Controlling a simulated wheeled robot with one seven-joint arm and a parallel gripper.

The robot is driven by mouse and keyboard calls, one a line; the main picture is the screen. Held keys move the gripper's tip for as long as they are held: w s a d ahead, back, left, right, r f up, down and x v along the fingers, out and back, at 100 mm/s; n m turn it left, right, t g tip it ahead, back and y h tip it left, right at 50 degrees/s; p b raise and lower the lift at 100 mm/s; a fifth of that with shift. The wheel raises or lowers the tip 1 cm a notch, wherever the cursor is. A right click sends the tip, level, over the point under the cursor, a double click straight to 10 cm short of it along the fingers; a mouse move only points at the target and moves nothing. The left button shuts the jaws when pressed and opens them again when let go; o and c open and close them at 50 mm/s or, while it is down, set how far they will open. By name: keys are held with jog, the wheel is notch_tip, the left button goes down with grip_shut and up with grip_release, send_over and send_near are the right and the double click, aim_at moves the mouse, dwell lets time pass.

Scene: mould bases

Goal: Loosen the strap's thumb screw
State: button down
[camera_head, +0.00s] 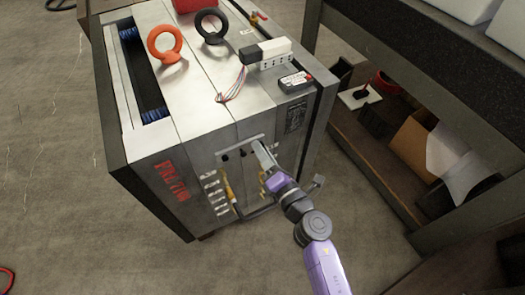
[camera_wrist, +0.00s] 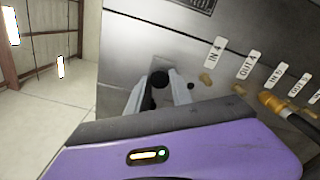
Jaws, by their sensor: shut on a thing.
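The mould base (camera_head: 215,120) is a large steel block standing on the floor. A grey metal strap (camera_head: 234,150) lies across the seams on its front face, with small dark marks or holes on it. My gripper (camera_head: 262,154) reaches the strap's right end from the front. In the wrist view, the two pale fingers of my gripper (camera_wrist: 157,92) stand on either side of a round black thumb screw (camera_wrist: 159,79) and are shut on it. The screw's shaft and the contact faces are mostly hidden. In the head view my gripper hides the screw.
Brass fittings with hoses (camera_head: 229,190) and white labels (camera_wrist: 215,51) sit close beside my gripper. An orange eyebolt (camera_head: 164,56) and a black eyebolt (camera_head: 211,38) stand on top. A dark workbench (camera_head: 420,65) with shelved items stands to the right. Open floor lies in front.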

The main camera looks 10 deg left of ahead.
jog(key=c, duration=1.1)
grip_release()
jog(key=shift+s, duration=0.1)
jog(key=p+v, duration=0.1)
jog(key=v, duration=0.6)
jog(key=shift+s+d, duration=0.2)
jog(key=shift+s, duration=0.05)
